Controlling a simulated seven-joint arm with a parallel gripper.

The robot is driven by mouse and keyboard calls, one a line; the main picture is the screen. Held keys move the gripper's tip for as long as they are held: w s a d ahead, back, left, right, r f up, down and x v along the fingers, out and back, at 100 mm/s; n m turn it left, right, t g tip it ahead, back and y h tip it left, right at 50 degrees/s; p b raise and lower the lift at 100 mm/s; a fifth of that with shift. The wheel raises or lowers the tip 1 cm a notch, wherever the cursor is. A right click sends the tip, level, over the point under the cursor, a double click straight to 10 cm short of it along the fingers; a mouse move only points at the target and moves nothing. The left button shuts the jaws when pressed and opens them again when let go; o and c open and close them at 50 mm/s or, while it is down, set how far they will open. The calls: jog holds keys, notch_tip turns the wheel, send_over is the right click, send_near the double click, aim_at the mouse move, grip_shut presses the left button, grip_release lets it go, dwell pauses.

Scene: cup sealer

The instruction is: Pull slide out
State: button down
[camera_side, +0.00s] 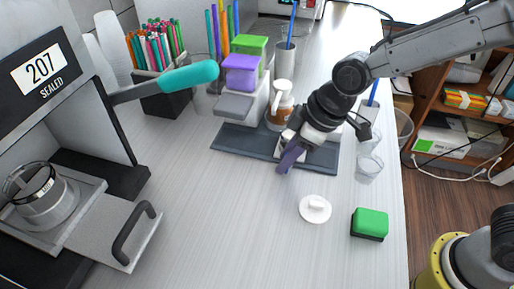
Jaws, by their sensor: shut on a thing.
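The cup sealer (40,70) stands at the left; its display reads "207 SEALED". Its slide (95,240) is a grey plate low at the front, with a black loop handle (133,232) on its right side. A clear cup (40,197) sits at the slide's left end, partly hidden by its own rim and lid. My gripper (296,146) is far right of the slide, low over a dark mat. It is shut on a dark purple elongated thing (290,158) that hangs toward the mat's front edge. The jaws are small and partly hidden.
A teal-gripped lever (188,78) juts right from the sealer. A white lid (315,208) and green block (370,223) lie on the table. Table between handle and mat is clear.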

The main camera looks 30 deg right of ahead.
jog(key=shift+s+d, duration=1.7)
jog(key=c, duration=0.8)
grip_release()
jog(key=shift+c, duration=0.2)
jog(key=v, duration=1.4)
